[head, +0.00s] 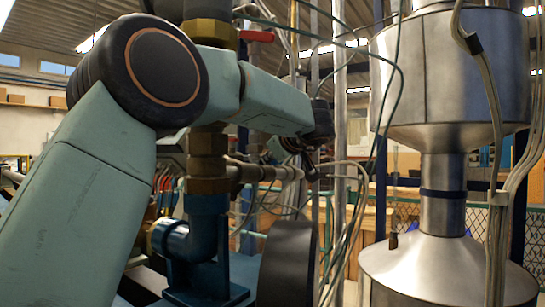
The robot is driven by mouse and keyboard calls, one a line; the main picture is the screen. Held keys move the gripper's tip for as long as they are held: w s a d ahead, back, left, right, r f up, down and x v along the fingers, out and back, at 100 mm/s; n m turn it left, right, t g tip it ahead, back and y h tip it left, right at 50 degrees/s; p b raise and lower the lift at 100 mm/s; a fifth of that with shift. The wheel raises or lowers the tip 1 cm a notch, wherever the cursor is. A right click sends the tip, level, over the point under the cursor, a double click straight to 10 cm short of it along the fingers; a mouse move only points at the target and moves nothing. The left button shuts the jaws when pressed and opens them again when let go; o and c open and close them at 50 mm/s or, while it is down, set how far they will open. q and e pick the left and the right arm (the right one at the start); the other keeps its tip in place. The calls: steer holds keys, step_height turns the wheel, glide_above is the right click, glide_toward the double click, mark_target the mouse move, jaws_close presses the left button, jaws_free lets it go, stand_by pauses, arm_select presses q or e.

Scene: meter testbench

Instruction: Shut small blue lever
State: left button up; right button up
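I cannot make out a small blue lever for certain in the head view. My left arm comes in from the left and crosses in front of the pipework. My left gripper (311,168) is a small dark shape below the wrist, near the end of a horizontal brass and metal pipe (262,172). Its fingers blend into the pipes and cables behind, so I cannot tell whether it is open or touches anything. The arm hides part of the pipework. My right gripper is not in view.
A red lever (257,36) sits on the upper pipe. A blue pipe elbow (177,241) stands low at left-centre. A large steel vessel (440,75) fills the right. Several loose cables hang between it and my arm. A dark rounded object (288,265) stands at the bottom centre.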

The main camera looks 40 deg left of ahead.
arm_select(q)
steer(key=o, duration=0.3)
steer(key=v, duration=1.2)
steer(key=shift+w, duration=0.1)
